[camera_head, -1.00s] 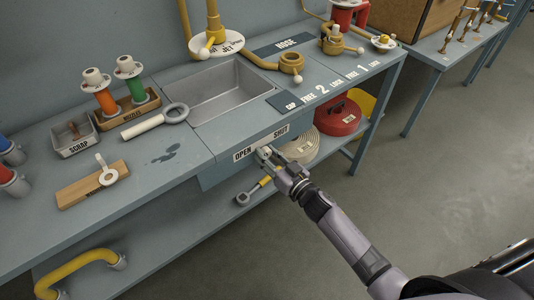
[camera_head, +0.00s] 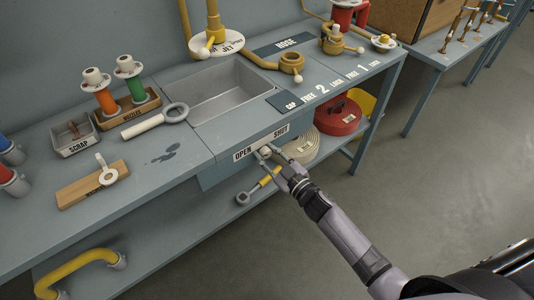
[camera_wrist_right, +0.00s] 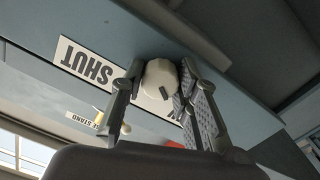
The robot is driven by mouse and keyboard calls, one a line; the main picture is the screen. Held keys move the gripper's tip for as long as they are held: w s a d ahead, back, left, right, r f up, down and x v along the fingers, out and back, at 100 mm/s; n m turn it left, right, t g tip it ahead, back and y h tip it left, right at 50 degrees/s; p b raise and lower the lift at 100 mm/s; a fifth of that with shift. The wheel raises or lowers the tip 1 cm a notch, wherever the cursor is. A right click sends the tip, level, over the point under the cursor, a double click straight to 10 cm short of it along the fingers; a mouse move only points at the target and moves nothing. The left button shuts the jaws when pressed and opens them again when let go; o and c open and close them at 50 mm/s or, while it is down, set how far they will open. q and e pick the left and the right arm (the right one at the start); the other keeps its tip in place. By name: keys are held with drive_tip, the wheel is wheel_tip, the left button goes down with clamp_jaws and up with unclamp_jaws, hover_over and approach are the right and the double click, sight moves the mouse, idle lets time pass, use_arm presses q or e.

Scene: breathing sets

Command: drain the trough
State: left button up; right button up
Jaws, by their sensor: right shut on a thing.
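The trough (camera_head: 212,80) is a grey rectangular basin set into the blue-grey bench; I cannot tell whether water stands in it. On the front panel below it are the labels OPEN (camera_head: 243,155) and SHUT (camera_head: 281,131). A pale round drain knob (camera_head: 265,151) sits between them. My right gripper (camera_head: 268,154) is shut on this knob, coming from below right. In the right wrist view, the white knob (camera_wrist_right: 159,82) with a dark mark sits between the fingers of my right gripper (camera_wrist_right: 160,72), beside the SHUT label. My left gripper is not in view.
Coiled hoses, one cream (camera_head: 300,147) and one red (camera_head: 338,116), lie on the lower shelf, close to my right gripper. A wrench-like tool (camera_head: 243,198) with a yellow band is just below it. The floor at right is clear.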

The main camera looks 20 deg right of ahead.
drive_tip(key=n, duration=0.3)
drive_tip(key=shift+n, duration=0.3)
drive_tip(key=shift+n+b, duration=0.5)
drive_tip(key=shift+n, duration=1.2)
drive_tip(key=o, duration=1.2)
drive_tip(key=shift+c, duration=0.2)
drive_tip(key=shift+s, duration=0.1)
drive_tip(key=v, duration=1.2)
